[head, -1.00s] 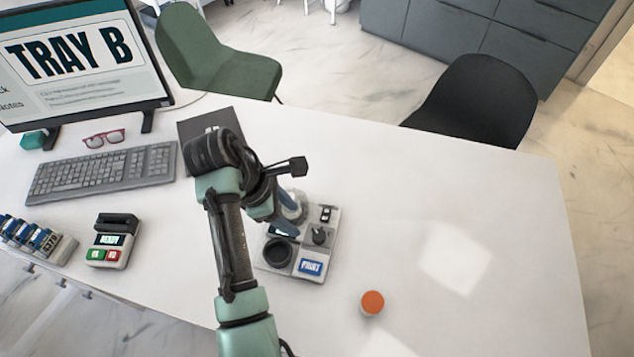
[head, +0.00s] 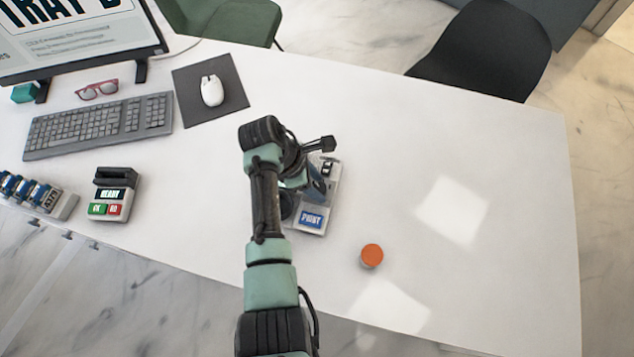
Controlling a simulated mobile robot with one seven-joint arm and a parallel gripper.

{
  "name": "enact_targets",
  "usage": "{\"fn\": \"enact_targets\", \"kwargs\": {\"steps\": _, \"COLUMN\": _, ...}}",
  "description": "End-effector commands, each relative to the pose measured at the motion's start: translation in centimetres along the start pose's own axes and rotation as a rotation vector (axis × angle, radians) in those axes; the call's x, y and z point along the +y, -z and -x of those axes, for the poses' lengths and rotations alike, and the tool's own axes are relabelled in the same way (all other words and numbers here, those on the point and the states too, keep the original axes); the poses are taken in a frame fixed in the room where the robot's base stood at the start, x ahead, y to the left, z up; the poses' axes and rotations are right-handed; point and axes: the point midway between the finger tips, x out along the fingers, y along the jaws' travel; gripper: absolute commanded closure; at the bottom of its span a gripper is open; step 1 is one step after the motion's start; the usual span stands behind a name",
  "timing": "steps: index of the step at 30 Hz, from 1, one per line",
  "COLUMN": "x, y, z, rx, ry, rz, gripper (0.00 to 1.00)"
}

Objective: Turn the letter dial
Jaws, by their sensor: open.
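The light grey control panel (head: 329,205) stands on the white table, partly covered by my arm. Its blue PRINT button (head: 312,220) and a small black-and-white part (head: 328,167) at its far end show. A dark round part (head: 287,206) on its left side is mostly behind my arm. The letter dial cannot be made out; my gripper and arm cover the middle of the panel. My gripper (head: 316,184) is over the panel, seen from above and behind, with its fingertips hard to make out. Whether it touches anything cannot be told.
An orange-topped container (head: 371,255) stands right of the panel. A card terminal (head: 113,194), a row of blue-labelled stamps (head: 38,195), a keyboard (head: 98,126), red glasses (head: 97,89), a mouse (head: 211,90) on a dark pad (head: 238,92) and a monitor (head: 80,35) are to the left. The table's right side is clear.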

Motion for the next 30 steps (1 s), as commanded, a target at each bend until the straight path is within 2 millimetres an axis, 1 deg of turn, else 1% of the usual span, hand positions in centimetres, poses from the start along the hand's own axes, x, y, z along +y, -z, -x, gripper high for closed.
{"fn": "enact_targets", "kwargs": {"steps": 3, "x": 0.02, "y": -0.03, "z": -0.42, "rx": 0.0, "ry": 0.0, "rz": -0.001, "gripper": 0.47}}
{"fn": "enact_targets", "kwargs": {"steps": 10, "x": 0.03, "y": -0.03, "z": -0.44, "rx": 0.0, "ry": -0.001, "rz": -0.001, "gripper": 0.47}}
{"fn": "enact_targets", "kwargs": {"steps": 11, "x": 0.02, "y": -0.04, "z": -0.44, "rx": 0.0, "ry": -0.001, "rz": -0.001, "gripper": 0.5}}
{"fn": "enact_targets", "kwargs": {"steps": 12, "x": 0.02, "y": -0.03, "z": -0.44, "rx": 0.0, "ry": -0.001, "rz": -0.001, "gripper": 0.57}}
{"fn": "enact_targets", "kwargs": {"steps": 14, "x": 0.02, "y": -0.03, "z": -0.43, "rx": 0.0, "ry": -0.001, "rz": -0.001, "gripper": 0.68}}
{"fn": "enact_targets", "kwargs": {"steps": 15, "x": 0.02, "y": -0.03, "z": -0.43, "rx": 0.0, "ry": -0.001, "rz": -0.001, "gripper": 0.76}}
{"fn": "enact_targets", "kwargs": {"steps": 19, "x": 0.01, "y": -0.03, "z": -0.43, "rx": 0.0, "ry": 0.0, "rz": -0.001, "gripper": 0.99}}
{"fn": "enact_targets", "kwargs": {"steps": 20, "x": 0.01, "y": -0.02, "z": -0.43, "rx": 0.0, "ry": 0.0, "rz": -0.001, "gripper": 1.0}}
{"fn": "enact_targets", "kwargs": {"steps": 30, "x": 0.06, "y": 0.0, "z": -0.43, "rx": 0.0, "ry": 0.014, "rz": -0.031, "gripper": 1.0}}
